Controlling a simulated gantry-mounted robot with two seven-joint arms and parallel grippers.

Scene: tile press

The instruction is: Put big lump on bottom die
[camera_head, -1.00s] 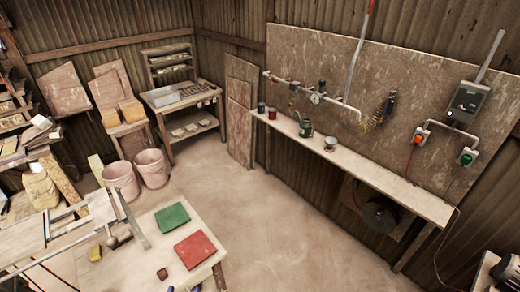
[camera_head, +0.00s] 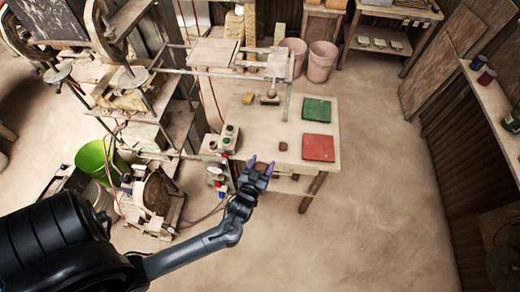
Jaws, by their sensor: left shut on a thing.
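My left gripper (camera_head: 260,166) comes in from the lower left, its purple fingertips at the near edge of the pale worktable (camera_head: 262,130). It is shut on the big lump, which is mostly hidden between the fingers. A small brown lump (camera_head: 283,146) lies on the table just beyond the fingertips. Farther back on the table, under the press frame (camera_head: 285,98), is a small brownish block (camera_head: 270,98); I cannot tell whether it is the bottom die. My right gripper is out of view.
A green mat (camera_head: 317,110) and a red mat (camera_head: 318,148) lie on the table's right side. A control box with buttons (camera_head: 230,135) stands at its left edge. A green bucket (camera_head: 98,160) is on the left. Open floor lies to the right.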

